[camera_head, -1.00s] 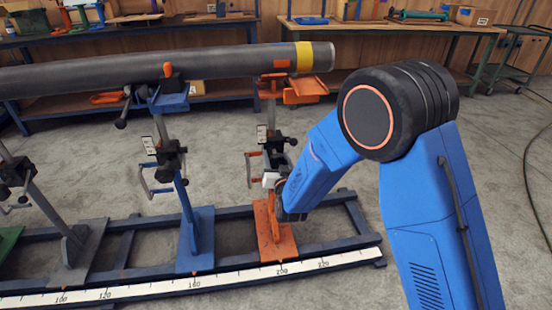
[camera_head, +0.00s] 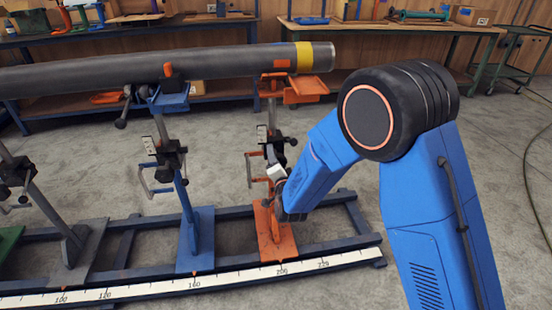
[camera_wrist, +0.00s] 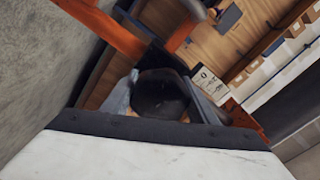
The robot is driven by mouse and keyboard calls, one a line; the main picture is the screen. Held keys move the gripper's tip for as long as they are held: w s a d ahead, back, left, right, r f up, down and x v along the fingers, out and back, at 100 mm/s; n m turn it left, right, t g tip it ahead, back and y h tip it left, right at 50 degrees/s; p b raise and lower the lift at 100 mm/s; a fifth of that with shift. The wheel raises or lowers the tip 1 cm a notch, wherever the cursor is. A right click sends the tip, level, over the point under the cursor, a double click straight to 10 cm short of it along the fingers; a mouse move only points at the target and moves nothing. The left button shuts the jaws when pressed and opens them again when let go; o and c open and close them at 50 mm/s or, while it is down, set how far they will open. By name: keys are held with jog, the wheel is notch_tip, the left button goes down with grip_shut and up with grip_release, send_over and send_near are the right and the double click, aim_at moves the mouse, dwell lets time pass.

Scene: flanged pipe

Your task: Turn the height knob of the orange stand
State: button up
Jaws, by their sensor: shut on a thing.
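The orange stand (camera_head: 268,225) stands on the rail at the right end of the row, with its orange cradle (camera_head: 305,88) under the pipe's right end. Its mid-height block is partly hidden by my gripper (camera_head: 277,172) in the head view. In the wrist view my gripper (camera_wrist: 162,95) is shut on a dark round knob (camera_wrist: 160,95), with a grey finger on either side. An orange handle bar (camera_wrist: 112,28) of the stand crosses the upper left of the wrist view.
A grey pipe (camera_head: 220,62) with a yellow band lies across the stands. A blue stand (camera_head: 195,235) is left of the orange one. The floor rail carries a white scale (camera_head: 150,292). Benches line the back wall.

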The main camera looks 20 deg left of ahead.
jog(key=m, duration=1.3)
jog(key=shift+f+m, duration=0.1)
jog(key=shift+m, duration=0.3)
jog(key=o, duration=1)
jog(key=shift+o, duration=0.2)
jog(key=shift+s, duration=0.1)
jog(key=v, duration=1.7)
jog(key=shift+s, duration=0.15)
